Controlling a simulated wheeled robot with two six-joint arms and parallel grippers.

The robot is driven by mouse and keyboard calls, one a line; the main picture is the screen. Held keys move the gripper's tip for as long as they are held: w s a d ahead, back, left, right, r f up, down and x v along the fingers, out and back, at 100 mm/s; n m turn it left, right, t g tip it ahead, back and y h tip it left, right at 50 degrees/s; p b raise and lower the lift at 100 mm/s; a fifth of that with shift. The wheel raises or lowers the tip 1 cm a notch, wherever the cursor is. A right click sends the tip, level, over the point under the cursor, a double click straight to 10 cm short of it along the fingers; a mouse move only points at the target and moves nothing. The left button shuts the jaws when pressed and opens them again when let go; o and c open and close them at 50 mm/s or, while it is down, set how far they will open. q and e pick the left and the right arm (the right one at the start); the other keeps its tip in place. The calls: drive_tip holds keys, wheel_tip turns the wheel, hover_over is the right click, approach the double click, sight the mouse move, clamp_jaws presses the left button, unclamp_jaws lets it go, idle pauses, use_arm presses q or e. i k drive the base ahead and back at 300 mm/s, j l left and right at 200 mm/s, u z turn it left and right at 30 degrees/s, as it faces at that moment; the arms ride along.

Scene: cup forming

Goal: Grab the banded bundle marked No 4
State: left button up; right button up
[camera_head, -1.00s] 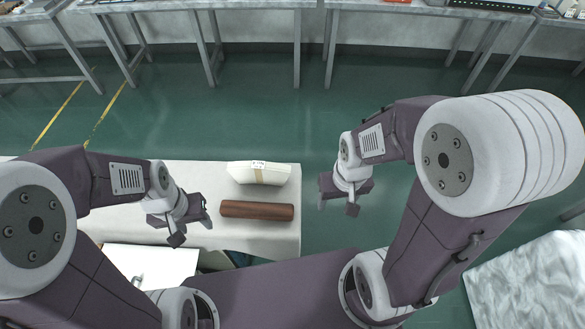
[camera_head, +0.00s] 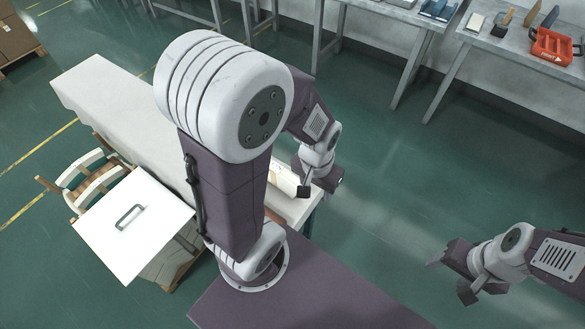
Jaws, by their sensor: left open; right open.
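A white block-like bundle (camera_head: 284,178) lies near the right end of the long pale table (camera_head: 120,100). My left arm hides much of it, and no number can be read on it. My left gripper (camera_head: 322,187) is open, at the table's right end just right of the bundle in the picture; I cannot tell whether it touches it. A sliver of a brown roll (camera_head: 274,214) shows below the bundle, mostly hidden. My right gripper (camera_head: 447,275) is open and empty over the green floor at the lower right, well away from the table.
Grey workbenches line the back, one with a red toolbox (camera_head: 553,46). Cartons (camera_head: 15,38) sit far left. Green floor is open at right centre.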

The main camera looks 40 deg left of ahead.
sight(280, 177)
drive_tip(key=i+l+u, duration=0.25)
drive_tip(key=i+u, duration=0.2)
drive_tip(key=i+l+u, duration=0.4)
drive_tip(key=i, duration=0.15)
drive_tip(key=i+l+u, duration=0.45)
drive_tip(key=l, duration=0.15)
drive_tip(key=i+u, duration=0.2)
drive_tip(key=u, duration=0.25)
drive_tip(key=i+l+u, duration=0.1)
drive_tip(key=u, duration=0.3)
drive_tip(key=i+l+u, duration=0.2)
drive_tip(key=u, duration=0.25)
drive_tip(key=i+l+u, duration=0.25)
drive_tip(key=u, duration=0.15)
drive_tip(key=i+l+u, duration=0.15)
drive_tip(key=u, duration=0.3)
drive_tip(key=i+l+u, duration=0.1)
drive_tip(key=l+u, duration=0.25)
drive_tip(key=u, duration=0.15)
drive_tip(key=l+u, duration=0.3)
drive_tip(key=u, duration=0.15)
drive_tip(key=l+u, duration=0.3)
drive_tip(key=u, duration=0.15)
drive_tip(key=i+l+u, duration=0.1)
drive_tip(key=u, duration=0.3)
drive_tip(key=i+l+u, duration=0.2)
drive_tip(key=u, duration=0.2)
drive_tip(key=i+l+u, duration=0.25)
drive_tip(key=u, duration=0.15)
